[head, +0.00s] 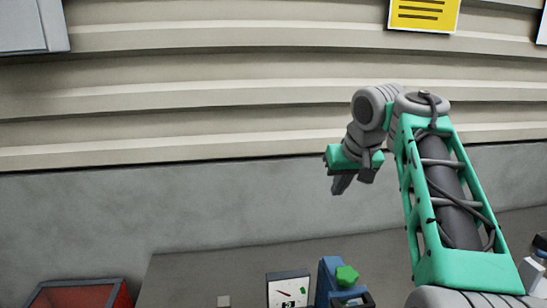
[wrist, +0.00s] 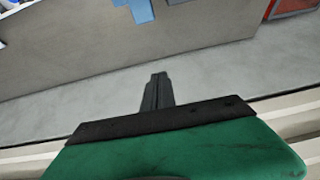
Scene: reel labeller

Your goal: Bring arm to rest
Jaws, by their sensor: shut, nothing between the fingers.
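My gripper (head: 341,184) hangs in the air in the head view, in front of the wall and above the bench, fingers pointing down. Its green and grey arm is raised and bent at the right. In the wrist view the dark fingers (wrist: 157,90) are together with nothing between them. The green gripper body fills the bottom of that view. The fingers touch nothing.
Below, the grey bench (head: 190,265) bears a blue device with a green knob (head: 346,275) and a white panel with a dial (head: 288,289). A red bin (head: 122,297) is at lower left. The ribbed wall (head: 200,100) stands behind. Air around the gripper is clear.

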